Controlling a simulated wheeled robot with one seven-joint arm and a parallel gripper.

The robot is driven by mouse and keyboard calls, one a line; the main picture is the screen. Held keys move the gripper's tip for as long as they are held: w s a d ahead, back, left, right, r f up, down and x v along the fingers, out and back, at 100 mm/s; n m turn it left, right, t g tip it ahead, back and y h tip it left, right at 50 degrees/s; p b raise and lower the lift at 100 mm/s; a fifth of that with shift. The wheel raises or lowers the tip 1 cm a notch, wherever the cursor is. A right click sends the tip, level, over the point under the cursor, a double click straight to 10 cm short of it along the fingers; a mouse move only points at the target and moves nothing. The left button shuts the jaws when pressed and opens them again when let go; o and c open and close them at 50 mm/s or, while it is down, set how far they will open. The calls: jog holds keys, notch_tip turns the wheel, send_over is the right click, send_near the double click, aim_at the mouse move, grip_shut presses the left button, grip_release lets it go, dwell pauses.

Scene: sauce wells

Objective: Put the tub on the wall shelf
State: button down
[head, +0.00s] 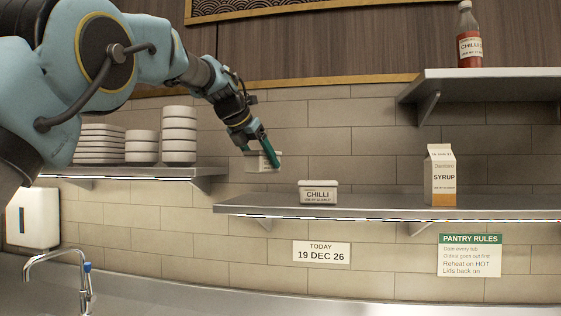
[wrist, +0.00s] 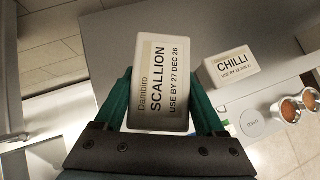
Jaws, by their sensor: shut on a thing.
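My gripper (head: 262,152) is shut on a small white tub (head: 263,162), holding it in the air near the wall. In the wrist view the tub (wrist: 158,75) sits between the green fingers, its label reading SCALLION, USE BY 27 DEC 26. The wall shelf (head: 390,207) runs to the right, and the held tub is above and near its left end. A white CHILLI tub (head: 318,192) stands on that shelf, right of the held tub. It also shows in the wrist view (wrist: 229,66). The held tub appears apart from the shelf.
A SYRUP carton (head: 440,176) stands farther right on the shelf, with bare shelf between it and the chilli tub. A higher shelf (head: 490,84) holds a chilli bottle (head: 469,45). Stacked dishes (head: 179,135) stand on a left shelf. A date card (head: 321,254) reads 19 DEC 26.

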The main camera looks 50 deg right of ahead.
aim_at(251, 167)
jog(key=shift+w+d+f, duration=0.1)
jog(key=shift+d, duration=0.4)
jog(key=shift+f, duration=3.2)
jog(key=shift+f, duration=0.5)
grip_release()
jog(key=shift+a+f, duration=0.1)
jog(key=shift+b, duration=0.3)
jog(key=b+v, duration=0.3)
jog(key=v, duration=0.8)
